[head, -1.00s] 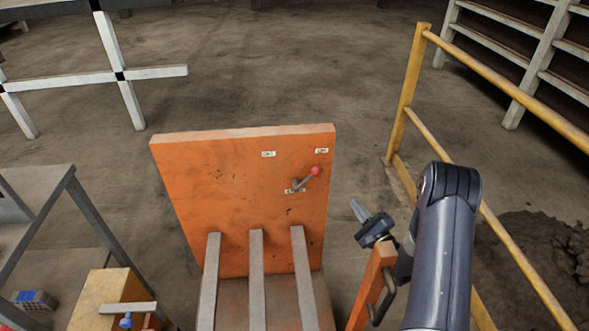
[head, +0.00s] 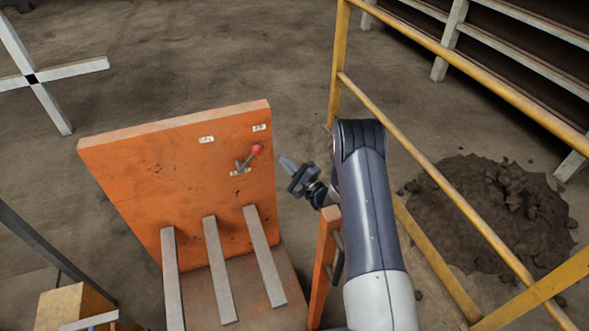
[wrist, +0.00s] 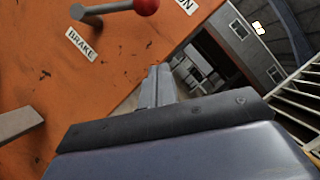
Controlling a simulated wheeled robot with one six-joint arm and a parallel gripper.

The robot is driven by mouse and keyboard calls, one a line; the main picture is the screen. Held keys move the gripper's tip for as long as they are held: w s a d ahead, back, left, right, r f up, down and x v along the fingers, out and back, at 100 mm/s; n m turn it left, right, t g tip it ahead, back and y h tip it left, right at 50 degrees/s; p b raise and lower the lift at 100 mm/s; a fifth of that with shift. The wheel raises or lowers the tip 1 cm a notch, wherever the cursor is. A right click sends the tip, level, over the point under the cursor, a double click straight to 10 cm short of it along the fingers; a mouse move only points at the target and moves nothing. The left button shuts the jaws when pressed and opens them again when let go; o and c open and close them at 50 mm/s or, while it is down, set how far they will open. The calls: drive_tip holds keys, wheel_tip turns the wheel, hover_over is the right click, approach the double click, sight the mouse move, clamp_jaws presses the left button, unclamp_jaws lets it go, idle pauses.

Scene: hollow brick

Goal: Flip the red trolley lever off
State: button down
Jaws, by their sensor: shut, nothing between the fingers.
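The red trolley lever (head: 248,157) is a grey rod with a red ball knob on an orange upright panel (head: 190,180). In the head view its knob points up and to the right, towards the right-hand label. In the wrist view the lever (wrist: 112,8) is at the top, with its red knob near an "ON" label (wrist: 187,5) and a "BRAKE" label (wrist: 81,44) below the rod. My gripper (head: 284,161) is shut and empty, just right of the panel's right edge and apart from the knob. Its fingers also show in the wrist view (wrist: 157,80).
A second label (head: 207,139) is left on the panel. Grey bars (head: 220,270) stand at the trolley's front. An orange post (head: 323,265) is under my arm. A yellow railing (head: 430,170) and a dirt heap (head: 490,205) lie to the right.

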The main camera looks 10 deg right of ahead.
drive_tip(key=x, duration=0.3)
drive_tip(key=shift+w+a+r+p, duration=0.2)
drive_tip(key=shift+w+a+p, duration=0.1)
drive_tip(key=a, duration=0.1)
drive_tip(key=s+a+r+p, duration=0.1)
drive_tip(key=a, duration=0.1)
drive_tip(key=shift+s+r, duration=0.3)
drive_tip(key=shift+s, duration=0.05)
drive_tip(key=shift+a+r+n, duration=0.1)
drive_tip(key=shift+r+n, duration=0.2)
drive_tip(key=shift+n, duration=0.1)
